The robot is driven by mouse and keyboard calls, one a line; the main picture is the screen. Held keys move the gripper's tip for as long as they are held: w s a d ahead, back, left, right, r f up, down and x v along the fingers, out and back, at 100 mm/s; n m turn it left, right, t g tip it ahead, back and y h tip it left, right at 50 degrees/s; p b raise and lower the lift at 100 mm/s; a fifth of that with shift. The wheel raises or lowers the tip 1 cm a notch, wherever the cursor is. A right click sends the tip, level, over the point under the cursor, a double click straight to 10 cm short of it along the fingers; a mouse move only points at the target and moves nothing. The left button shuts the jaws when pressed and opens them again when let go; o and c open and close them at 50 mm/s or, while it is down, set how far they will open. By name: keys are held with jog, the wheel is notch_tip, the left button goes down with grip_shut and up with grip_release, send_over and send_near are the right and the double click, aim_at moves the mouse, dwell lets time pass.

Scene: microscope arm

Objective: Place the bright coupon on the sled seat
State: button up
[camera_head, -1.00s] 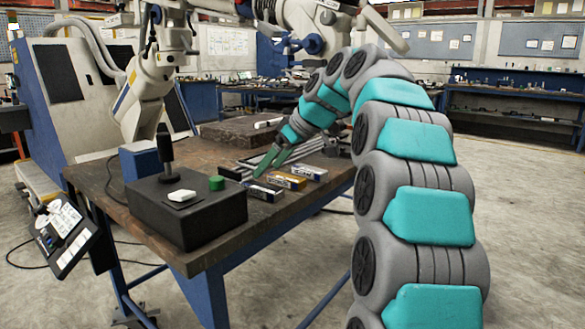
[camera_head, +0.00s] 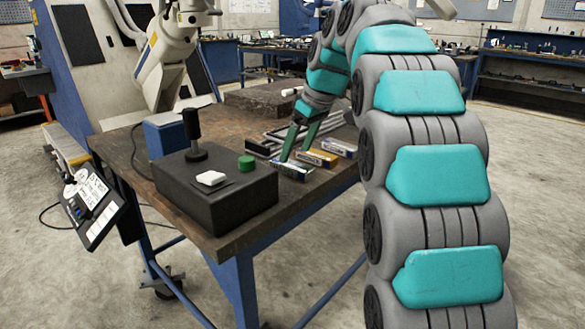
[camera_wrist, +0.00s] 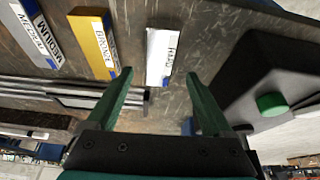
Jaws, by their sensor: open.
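Several small labelled bars lie in a row on the table. In the wrist view they are a white bar (camera_wrist: 160,57), a yellow bar (camera_wrist: 94,42) and a grey-and-blue bar (camera_wrist: 33,32). Their label print is too small to read surely, so I cannot tell which is the bright coupon. My gripper (camera_wrist: 158,75) is open, its green fingers apart with the white bar's near end between or just beyond the tips. In the head view my gripper (camera_head: 294,155) points down at the nearest bar (camera_head: 291,171). Silver rails (camera_wrist: 100,94) lie alongside; I cannot identify the sled seat surely.
A black box (camera_head: 215,195) with a black lever (camera_head: 192,130), a white pad (camera_head: 211,178) and a green button (camera_head: 246,163) stands left of the bars. A dark slab (camera_head: 262,98) lies at the table's back. Bare wood (camera_head: 300,200) shows at the front right.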

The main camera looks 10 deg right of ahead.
aim_at(292, 164)
jog(key=shift+x, duration=1.9)
jog(key=shift+s+d, duration=0.1)
jog(key=shift+d, duration=0.05)
jog(key=shift+c, duration=0.2)
grip_shut()
